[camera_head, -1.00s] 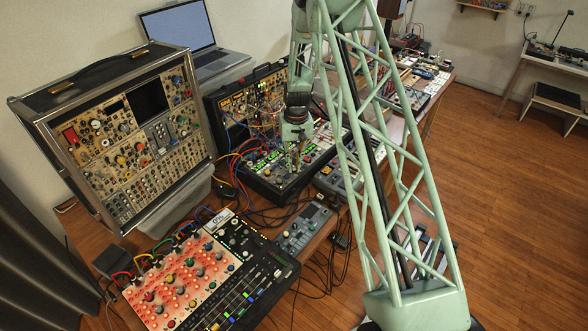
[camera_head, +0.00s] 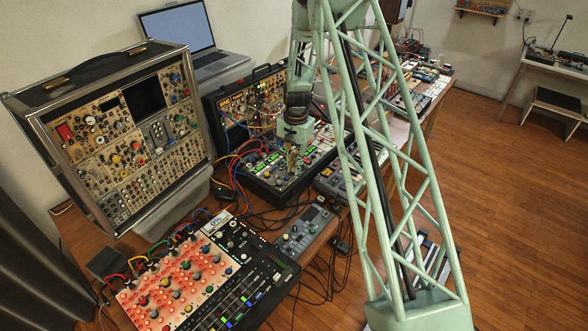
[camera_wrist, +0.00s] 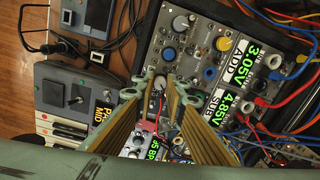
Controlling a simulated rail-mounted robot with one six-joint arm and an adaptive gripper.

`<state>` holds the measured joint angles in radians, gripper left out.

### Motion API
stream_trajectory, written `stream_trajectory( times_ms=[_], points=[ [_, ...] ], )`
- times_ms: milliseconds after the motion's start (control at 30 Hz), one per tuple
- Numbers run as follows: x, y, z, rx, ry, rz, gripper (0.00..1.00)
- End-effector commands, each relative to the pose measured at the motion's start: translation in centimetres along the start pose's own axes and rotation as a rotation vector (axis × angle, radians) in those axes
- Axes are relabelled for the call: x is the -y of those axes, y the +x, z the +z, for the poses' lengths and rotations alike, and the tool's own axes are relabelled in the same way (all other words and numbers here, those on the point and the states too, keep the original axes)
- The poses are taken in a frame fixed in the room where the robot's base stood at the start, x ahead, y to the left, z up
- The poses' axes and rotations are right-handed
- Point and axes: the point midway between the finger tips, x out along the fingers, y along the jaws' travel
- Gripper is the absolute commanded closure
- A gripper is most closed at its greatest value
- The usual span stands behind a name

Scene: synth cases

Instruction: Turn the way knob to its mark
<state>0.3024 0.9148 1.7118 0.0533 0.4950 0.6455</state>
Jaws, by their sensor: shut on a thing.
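My gripper (camera_wrist: 161,82) reaches down over the panel of the black synth case (camera_wrist: 138,60). Its two brass-coloured fingers are close together and shut on a small pale knob (camera_wrist: 159,84), taken as the way knob. The fingers hide much of it, and I cannot read its label, its mark or how far it is turned. In the head view my gripper (camera_head: 292,160) is small, over the lower panel of the same case (camera_head: 248,184).
Patch cables (camera_wrist: 283,128) loop at the wrist view's right. Blue knobs (camera_wrist: 181,23) and green readouts (camera_wrist: 254,62) sit near the gripper. A grey joystick unit (camera_wrist: 75,97) is at left. A red-lit mixer (camera_head: 180,285) and a large upright synth case (camera_head: 120,130) stand leftward.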

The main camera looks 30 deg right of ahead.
Motion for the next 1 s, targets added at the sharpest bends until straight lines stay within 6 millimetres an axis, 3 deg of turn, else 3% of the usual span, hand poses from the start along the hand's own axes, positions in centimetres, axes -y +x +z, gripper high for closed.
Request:
stream_trajectory(
  times_ms=[700, 733, 867, 1000],
  points=[
    [0.03, -0.07, -0.07, -0.004, 0.084, -0.001, 0.99],
    [0.02, -0.07, -0.07, -0.004, 0.083, -0.001, 0.87],
    [0.01, -0.05, -0.05, -0.004, 0.083, -0.001, 0.75],
    [0.01, -0.03, -0.03, -0.003, 0.083, 0.0, 0.74]
  ],
)
